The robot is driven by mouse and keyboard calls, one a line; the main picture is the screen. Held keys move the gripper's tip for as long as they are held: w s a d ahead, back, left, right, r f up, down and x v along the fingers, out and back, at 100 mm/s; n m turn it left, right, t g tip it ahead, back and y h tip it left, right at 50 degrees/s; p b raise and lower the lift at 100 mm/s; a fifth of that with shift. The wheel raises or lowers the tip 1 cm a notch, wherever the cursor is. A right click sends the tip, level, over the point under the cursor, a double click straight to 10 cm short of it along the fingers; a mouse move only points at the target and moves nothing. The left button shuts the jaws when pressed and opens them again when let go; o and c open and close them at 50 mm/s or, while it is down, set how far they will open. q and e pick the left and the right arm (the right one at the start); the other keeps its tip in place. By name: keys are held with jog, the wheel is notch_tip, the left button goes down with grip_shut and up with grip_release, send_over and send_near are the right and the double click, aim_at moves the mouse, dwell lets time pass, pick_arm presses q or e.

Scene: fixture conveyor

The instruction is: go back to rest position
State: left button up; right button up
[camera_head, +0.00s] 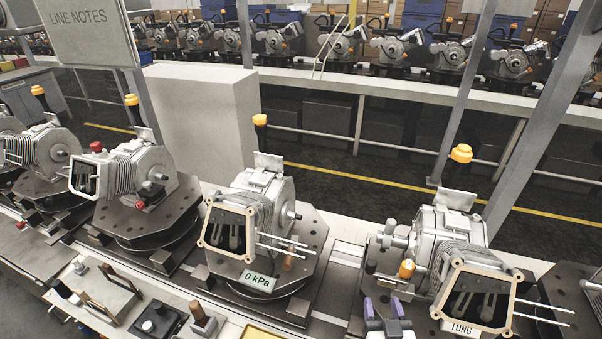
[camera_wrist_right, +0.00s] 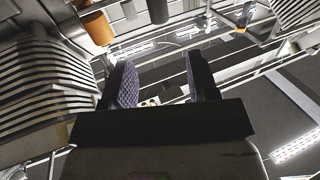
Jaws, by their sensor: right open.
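My right gripper (camera_head: 383,310) shows at the bottom edge of the head view, with two purple-padded fingers standing apart. It is just left of the engine unit marked "LUNG" (camera_head: 462,328), in front of that unit's fixture. In the right wrist view the open fingers (camera_wrist_right: 161,82) have nothing between them. A finned engine body (camera_wrist_right: 35,85) lies close to their left there, and an orange-capped part (camera_wrist_right: 97,27) hangs in view beyond them. I cannot tell whether the fingers touch anything. My left gripper does not show.
A unit with a "0 kPa" tag (camera_head: 257,281) stands on a dark round fixture left of my right gripper. More units (camera_head: 125,185) line the conveyor to the left. A tool tray (camera_head: 100,300) lies at front left. Posts (camera_head: 460,90) and a grey box (camera_head: 200,115) stand behind.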

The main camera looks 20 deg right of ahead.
jog(key=s+a+f+n+g+y, duration=0.35)
jog(key=s+f+g, duration=0.35)
jog(key=s, duration=0.5)
jog(key=s+a+f+n+g+y, duration=0.2)
jog(key=s+a+f+g, duration=0.3)
jog(key=s, duration=0.6)
notch_tip(320, 180, up, 23)
jog(key=s+d+g+p, duration=0.1)
jog(key=p, duration=2.3)
jog(key=shift+s+d+f+g+p, duration=0.15)
jog(key=shift+d+g+p, duration=0.1)
jog(key=shift+g+p, duration=0.1)
